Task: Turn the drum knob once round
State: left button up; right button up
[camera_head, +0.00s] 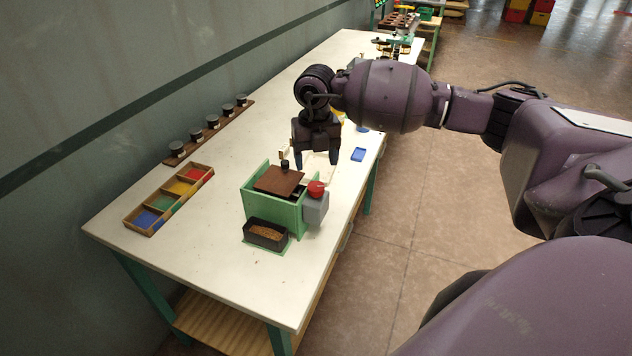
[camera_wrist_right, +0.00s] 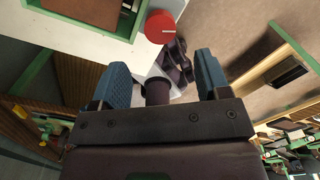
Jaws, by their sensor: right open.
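My right gripper (camera_head: 315,158) is open and empty, above and behind the sorter. In the right wrist view, its blue fingers (camera_wrist_right: 162,78) are apart and the red knob lies beyond them, not between them. My left gripper is not in view.
A dark tray (camera_head: 266,234) of brown grains stands before the sorter. A wooden tray (camera_head: 147,222) with coloured compartments is to the left, near a rack of several jars (camera_head: 212,124). A blue piece (camera_head: 358,154) lies near the right table edge. The front table surface is clear.

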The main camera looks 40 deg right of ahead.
aim_at(316, 186)
notch_tip(316, 186, down, 7)
jog(key=shift+f+p, duration=0.2)
jog(key=shift+p, duration=0.15)
jog(key=shift+c, duration=0.4)
jog(key=c, duration=0.8)
jog(key=shift+m+b, duration=0.3)
jog(key=shift+m, duration=2.1)
jog(key=shift+c, duration=0.2)
jog(key=o, duration=0.9)
jog(key=shift+r, duration=0.1)
notch_tip(316, 186, up, 11)
jog(key=shift+f+b, duration=0.15)
jog(key=shift+b, duration=0.4)
